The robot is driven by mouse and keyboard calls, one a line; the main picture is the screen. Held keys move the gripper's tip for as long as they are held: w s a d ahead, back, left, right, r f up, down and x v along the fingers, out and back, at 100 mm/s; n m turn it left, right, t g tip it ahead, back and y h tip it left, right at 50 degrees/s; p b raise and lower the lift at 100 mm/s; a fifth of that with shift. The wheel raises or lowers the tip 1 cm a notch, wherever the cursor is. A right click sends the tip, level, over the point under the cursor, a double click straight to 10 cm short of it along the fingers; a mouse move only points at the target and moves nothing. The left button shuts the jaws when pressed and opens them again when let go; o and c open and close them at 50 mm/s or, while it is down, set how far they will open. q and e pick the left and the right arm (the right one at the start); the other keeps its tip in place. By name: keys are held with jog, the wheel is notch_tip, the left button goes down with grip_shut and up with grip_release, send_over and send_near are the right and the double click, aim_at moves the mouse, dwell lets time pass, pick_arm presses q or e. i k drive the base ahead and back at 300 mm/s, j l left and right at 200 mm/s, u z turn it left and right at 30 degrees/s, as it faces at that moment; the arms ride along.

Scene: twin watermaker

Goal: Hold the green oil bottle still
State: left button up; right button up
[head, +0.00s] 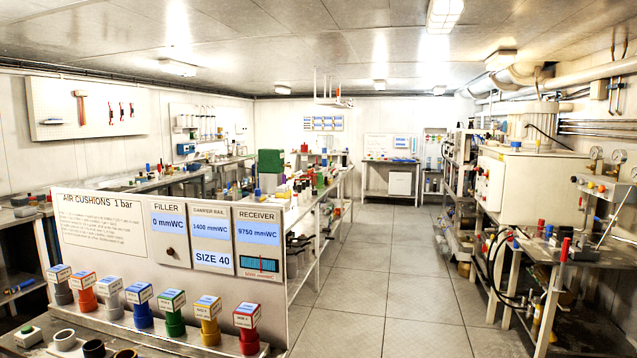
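No green oil bottle can be made out for certain. A small green upright object (320,179) stands among other items on the central bench (330,185); it is too small to tell whether it is a bottle. A green block-shaped item (270,161) stands farther left on the same bench. A green-bodied piece with a labelled top (175,318) stands in the front row of coloured pieces. Neither of my grippers is in the head view, so what they hold is hidden.
A panel headed "AIR CUSHIONS 1 bar" (110,238) stands at the front left, behind the row of coloured pieces. A grey tiled floor aisle (390,270) is clear in the middle. Machinery with hoses (535,190) and a metal bench (590,258) line the right side.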

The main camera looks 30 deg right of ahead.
aim_at(320, 177)
jog(key=i+l+z, duration=0.65)
jog(key=z, duration=0.15)
jog(key=i+l+z, duration=0.35)
jog(key=i+z, duration=0.45)
jog(key=i, duration=3.6)
jog(key=i+u, duration=0.2)
jog(key=i, duration=0.3)
jog(key=i+l+u, duration=0.25)
jog(key=i, duration=0.25)
jog(key=i+l+u, duration=0.2)
jog(key=i, duration=0.3)
jog(key=i+l+u, duration=0.25)
jog(key=i, duration=0.25)
